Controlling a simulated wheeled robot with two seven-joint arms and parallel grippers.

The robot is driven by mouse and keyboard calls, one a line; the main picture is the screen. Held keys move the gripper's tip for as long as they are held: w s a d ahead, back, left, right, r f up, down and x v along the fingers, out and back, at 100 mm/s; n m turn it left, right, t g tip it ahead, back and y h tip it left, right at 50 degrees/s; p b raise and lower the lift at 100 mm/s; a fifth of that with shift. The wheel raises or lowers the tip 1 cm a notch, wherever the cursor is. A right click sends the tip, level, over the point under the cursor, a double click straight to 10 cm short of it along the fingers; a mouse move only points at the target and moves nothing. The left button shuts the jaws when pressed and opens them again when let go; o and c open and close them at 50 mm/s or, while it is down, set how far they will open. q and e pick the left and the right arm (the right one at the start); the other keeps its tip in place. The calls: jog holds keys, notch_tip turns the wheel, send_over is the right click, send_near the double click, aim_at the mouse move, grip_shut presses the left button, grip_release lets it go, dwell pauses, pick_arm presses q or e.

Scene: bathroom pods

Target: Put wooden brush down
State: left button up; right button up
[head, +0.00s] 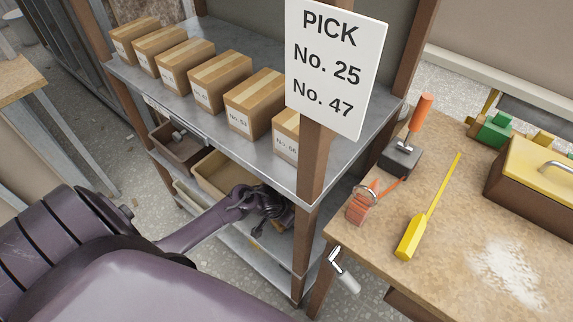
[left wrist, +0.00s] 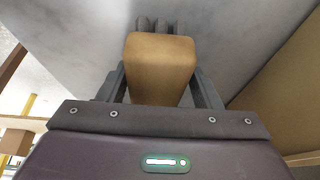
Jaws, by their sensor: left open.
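My left gripper (head: 268,208) reaches into the lower part of the shelf rack, under the top shelf. In the left wrist view my left gripper (left wrist: 162,85) is open, with a finger on each side of a tan wooden block, which looks like the wooden brush (left wrist: 161,62). Short dark rounded shapes show just beyond the block. I cannot tell whether the fingers touch it. In the head view the gripper and rack post mostly hide this spot, so the brush is hard to make out. My right gripper is in neither view.
A tan bin (head: 222,178) and a brown bin (head: 172,142) sit beside the gripper. Several cardboard boxes (head: 205,82) line the top shelf (head: 262,158). A rack post (head: 305,235) stands right of the gripper. The workbench (head: 440,225) holds a yellow tool (head: 408,240).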

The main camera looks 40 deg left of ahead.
pick_arm(q)
jog(key=shift+s+d+f, duration=0.25)
jog(key=shift+d, duration=0.2)
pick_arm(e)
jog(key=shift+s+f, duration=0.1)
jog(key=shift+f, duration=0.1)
pick_arm(q)
jog(key=shift+r+b, duration=0.15)
jog(key=shift+b, duration=0.25)
jog(key=shift+r+p, duration=0.45)
jog(key=shift+r, duration=0.4)
jog(key=p+v, duration=0.1)
jog(key=v, duration=0.2)
jog(key=p+v, duration=0.1)
jog(key=v, duration=0.1)
jog(key=shift+s+d+r, duration=0.1)
jog(key=shift+s+r, duration=0.1)
jog(key=shift+s, duration=0.3)
jog(key=shift+s+r, duration=0.2)
jog(key=shift+r, duration=0.25)
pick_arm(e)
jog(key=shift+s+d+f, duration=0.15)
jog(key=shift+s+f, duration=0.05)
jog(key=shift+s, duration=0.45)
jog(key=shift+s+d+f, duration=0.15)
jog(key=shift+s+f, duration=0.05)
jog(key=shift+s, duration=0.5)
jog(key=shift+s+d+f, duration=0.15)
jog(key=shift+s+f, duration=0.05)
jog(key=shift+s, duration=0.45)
